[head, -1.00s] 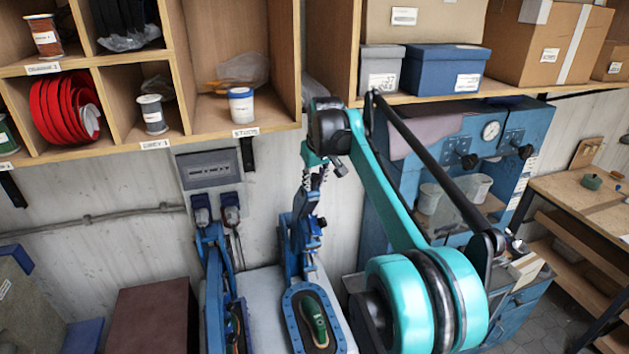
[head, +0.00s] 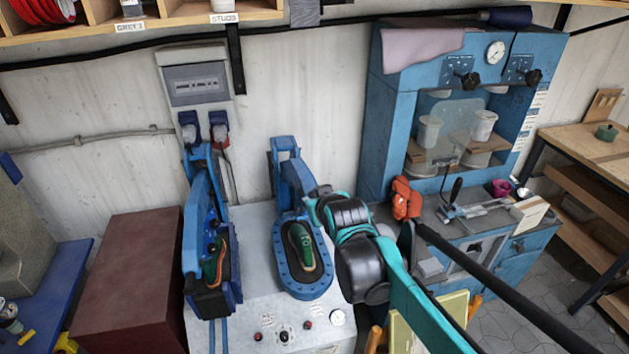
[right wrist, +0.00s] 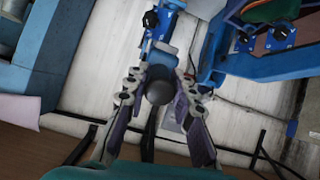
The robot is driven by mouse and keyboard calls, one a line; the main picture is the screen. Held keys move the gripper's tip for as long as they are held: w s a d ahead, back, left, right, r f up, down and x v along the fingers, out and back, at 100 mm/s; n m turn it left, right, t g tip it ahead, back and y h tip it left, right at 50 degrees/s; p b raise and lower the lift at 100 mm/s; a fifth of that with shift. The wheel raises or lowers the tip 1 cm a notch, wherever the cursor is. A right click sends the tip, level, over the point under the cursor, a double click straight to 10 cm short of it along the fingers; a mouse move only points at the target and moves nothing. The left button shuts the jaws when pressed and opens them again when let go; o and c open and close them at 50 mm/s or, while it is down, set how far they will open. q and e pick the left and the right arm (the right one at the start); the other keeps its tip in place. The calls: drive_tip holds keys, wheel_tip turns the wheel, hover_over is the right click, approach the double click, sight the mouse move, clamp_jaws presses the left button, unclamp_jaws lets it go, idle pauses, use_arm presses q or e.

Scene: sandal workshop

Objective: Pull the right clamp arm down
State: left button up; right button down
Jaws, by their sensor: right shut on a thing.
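The right clamp (head: 287,165) is a blue frame standing upright at the back of its oval blue bed (head: 303,285). A green sandal (head: 301,245) lies on that bed, uncovered. My right gripper (right wrist: 160,92) is shut on the dark round knob (right wrist: 160,86) of the clamp arm; the right wrist view shows its fingers on either side. The blue clamp arm (right wrist: 158,42) extends beyond the knob there. In the head view my wrist hides most of the fingers and the knob. My left gripper is not in view.
The left clamp (head: 196,215), with another green sandal (head: 215,260), stands close left on the same pale bench (head: 262,225). A blue machine (head: 385,140) stands to the right. A maroon box (head: 130,270) stands left. The bench front has small controls (head: 284,337).

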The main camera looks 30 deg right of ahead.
drive_tip(key=s+f+t+b, duration=0.2)
drive_tip(key=f+b, duration=0.6)
drive_tip(key=f, duration=0.2)
drive_tip(key=s+a+f+t+b, duration=0.1)
drive_tip(key=s+f+t+b, duration=0.1)
drive_tip(key=f+b, duration=0.6)
wheel_tip(320, 180, down, 2)
drive_tip(key=shift+s+a+f+h, duration=0.2)
drive_tip(key=shift+s+h, duration=0.2)
drive_tip(key=shift+s, duration=0.2)
drive_tip(key=shift+f, duration=0.1)
drive_tip(key=c, duration=1.3)
unclamp_jaws()
drive_tip(key=shift+w, duration=0.1)
drive_tip(key=shift+v, duration=3.75)
